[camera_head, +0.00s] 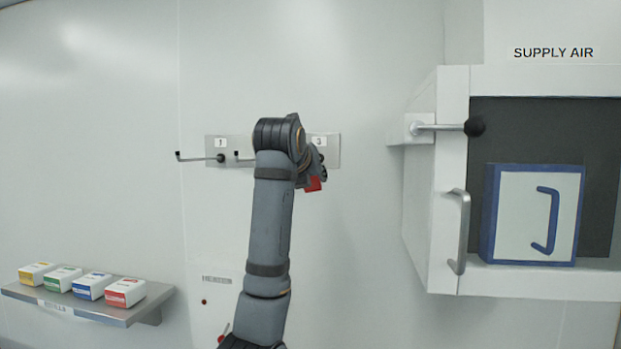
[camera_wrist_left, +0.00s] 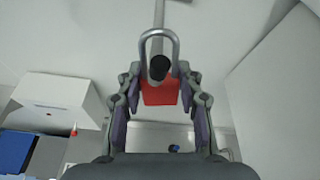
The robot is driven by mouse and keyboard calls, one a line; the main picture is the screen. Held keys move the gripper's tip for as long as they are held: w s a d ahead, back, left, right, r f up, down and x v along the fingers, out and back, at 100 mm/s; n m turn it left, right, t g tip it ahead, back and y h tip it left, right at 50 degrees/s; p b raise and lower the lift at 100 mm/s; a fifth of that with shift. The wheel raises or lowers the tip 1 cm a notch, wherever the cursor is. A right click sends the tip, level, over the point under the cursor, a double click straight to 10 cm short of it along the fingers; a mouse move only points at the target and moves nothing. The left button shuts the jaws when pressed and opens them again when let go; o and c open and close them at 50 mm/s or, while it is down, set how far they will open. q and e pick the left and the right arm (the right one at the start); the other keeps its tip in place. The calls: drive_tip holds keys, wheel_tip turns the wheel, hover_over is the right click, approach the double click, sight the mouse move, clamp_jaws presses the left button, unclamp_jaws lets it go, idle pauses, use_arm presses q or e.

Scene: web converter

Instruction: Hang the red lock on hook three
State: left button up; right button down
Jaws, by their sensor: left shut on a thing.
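The red lock (camera_head: 314,184) is in my left gripper (camera_head: 317,176), in front of the right end of the hook plate (camera_head: 333,147). In the left wrist view the red lock body (camera_wrist_left: 160,93) sits between the fingers of my left gripper (camera_wrist_left: 160,98), its silver shackle (camera_wrist_left: 160,34) pointing up in the picture. A rod with a black tip (camera_wrist_left: 159,68) lines up with the shackle opening; I cannot tell whether it passes through. Label 3 shows on the plate, but hook three is mostly hidden by my gripper in the head view. My right gripper is out of view.
Hook one (camera_head: 200,157) is empty at left; my arm hides label 2. A white cabinet (camera_head: 450,180) with a protruding lever (camera_head: 440,127) and a blue-framed panel (camera_head: 488,215) stands right. A shelf (camera_head: 130,314) with several small boxes is low left.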

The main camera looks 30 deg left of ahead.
use_arm(q)
drive_tip(key=shift+s, duration=0.1)
drive_tip(key=o, duration=1.3)
drive_tip(key=shift+c, duration=0.2)
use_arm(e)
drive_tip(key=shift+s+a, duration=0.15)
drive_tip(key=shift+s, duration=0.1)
use_arm(q)
drive_tip(key=v, duration=0.7)
drive_tip(key=shift+s, duration=0.25)
drive_tip(key=shift+w, duration=0.15)
